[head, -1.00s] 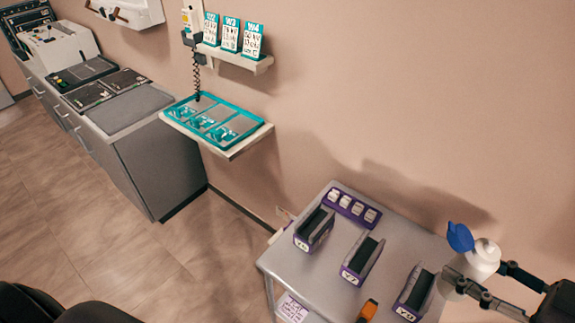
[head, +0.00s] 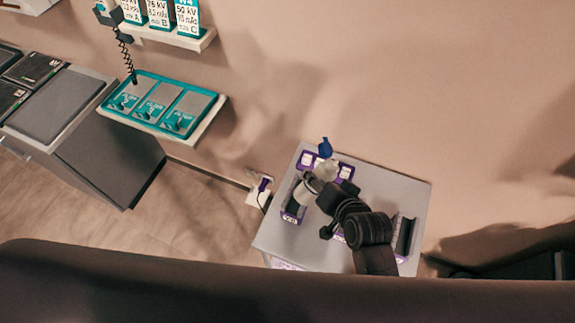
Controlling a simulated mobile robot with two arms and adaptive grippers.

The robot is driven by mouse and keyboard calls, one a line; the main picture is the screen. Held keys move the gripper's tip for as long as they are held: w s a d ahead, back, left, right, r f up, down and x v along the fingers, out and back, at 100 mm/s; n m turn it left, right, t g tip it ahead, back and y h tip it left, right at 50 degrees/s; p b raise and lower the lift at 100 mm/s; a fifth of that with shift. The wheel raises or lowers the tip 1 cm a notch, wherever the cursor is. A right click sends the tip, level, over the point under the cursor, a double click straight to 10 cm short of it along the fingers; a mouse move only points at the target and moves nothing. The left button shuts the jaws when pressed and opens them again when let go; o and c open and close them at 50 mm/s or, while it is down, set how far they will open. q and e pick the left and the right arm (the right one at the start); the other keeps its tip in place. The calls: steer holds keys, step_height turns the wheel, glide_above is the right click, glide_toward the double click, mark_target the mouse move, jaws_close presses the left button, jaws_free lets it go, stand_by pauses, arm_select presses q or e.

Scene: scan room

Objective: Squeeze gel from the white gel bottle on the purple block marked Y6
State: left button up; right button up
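The white gel bottle (head: 328,171) with its blue cap (head: 325,148) flipped open is in my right gripper (head: 313,184), above the back left of the grey table. The gripper and arm hide part of the bottle; I cannot tell its exact tilt. The left purple block (head: 290,215) with a dark slot is beneath the bottle, partly covered. The middle purple block (head: 340,236) is mostly hidden behind my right arm. The right purple block (head: 403,238) stands clear of the gripper. The block markings, including Y6, are too small to read now. My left gripper is not in view.
The grey table (head: 392,187) has bare room at its back right. A purple rack (head: 346,171) with white pieces stands at its back edge, partly hidden. A teal tray (head: 205,103) sits on a wall shelf to the left. A wall socket (head: 258,196) is beside the table.

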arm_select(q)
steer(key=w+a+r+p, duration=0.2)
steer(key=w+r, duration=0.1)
arm_select(e)
steer(key=shift+s+a+f+m+g+y+b, duration=0.2)
steer(key=shift+a+m+g+y+b, duration=0.2)
steer(key=shift+a+m+y+b, duration=2.1)
steer(key=shift+s+a+f+m+g+y+b, duration=0.15)
steer(key=shift+a+m+g+y+b, duration=0.35)
steer(key=shift+m+y+b, duration=2.25)
steer(key=shift+s+a+f+m+g+y+b, duration=0.25)
steer(key=shift+a+m+y+b, duration=1.05)
steer(key=shift+b, duration=2.85)
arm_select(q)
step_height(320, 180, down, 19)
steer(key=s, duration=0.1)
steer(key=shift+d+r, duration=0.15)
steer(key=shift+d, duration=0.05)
arm_select(e)
steer(key=shift+a+r+n+h, duration=0.1)
steer(key=shift+a+n+h, duration=0.15)
steer(key=shift+h, duration=0.1)
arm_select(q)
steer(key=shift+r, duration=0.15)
arm_select(e)
steer(key=shift+d, duration=0.1)
steer(key=c, duration=0.4)
